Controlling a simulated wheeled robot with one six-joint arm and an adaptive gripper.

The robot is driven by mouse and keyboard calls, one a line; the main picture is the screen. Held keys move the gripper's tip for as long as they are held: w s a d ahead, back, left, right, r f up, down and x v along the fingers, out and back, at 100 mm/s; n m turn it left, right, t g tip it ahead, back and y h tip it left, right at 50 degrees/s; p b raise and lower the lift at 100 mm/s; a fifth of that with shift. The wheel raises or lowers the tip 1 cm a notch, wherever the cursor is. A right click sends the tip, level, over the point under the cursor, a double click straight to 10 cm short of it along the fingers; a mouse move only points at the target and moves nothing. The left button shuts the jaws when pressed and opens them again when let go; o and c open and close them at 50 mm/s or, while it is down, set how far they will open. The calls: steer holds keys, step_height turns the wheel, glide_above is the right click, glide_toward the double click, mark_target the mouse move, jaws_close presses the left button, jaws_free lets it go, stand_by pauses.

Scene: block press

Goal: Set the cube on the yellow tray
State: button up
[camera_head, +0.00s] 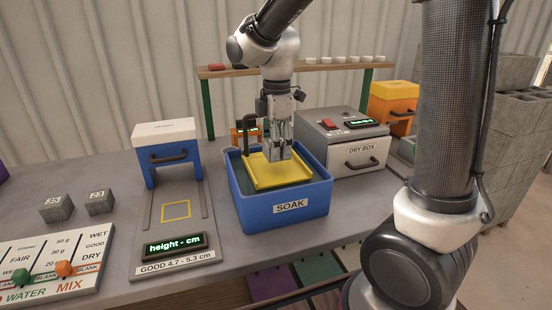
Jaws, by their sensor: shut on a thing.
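The yellow tray (270,181) sits inside the blue tub marked SOAK (291,207), with a dark upright handle at its back left. My gripper (278,152) points down over the tray's middle. It is shut on a small grey cube, mostly hidden between the fingers. The fingertips are low, close to the tray floor; I cannot tell if the cube touches it. Two other grey cubes, one marked 35 (56,209) and one marked 23 (98,202), stand on the table at the left.
A blue press with a white top (165,150) stands left of the tub, behind a height gauge (175,244). A grey DRY BOX (345,149) stands close on the right. A board with green and orange sliders (50,264) lies front left. Bare table separates the cubes from the gauge.

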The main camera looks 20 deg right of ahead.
steer(key=shift+f, duration=1.9)
steer(key=o, duration=1.4)
steer(key=shift+f, duration=0.15)
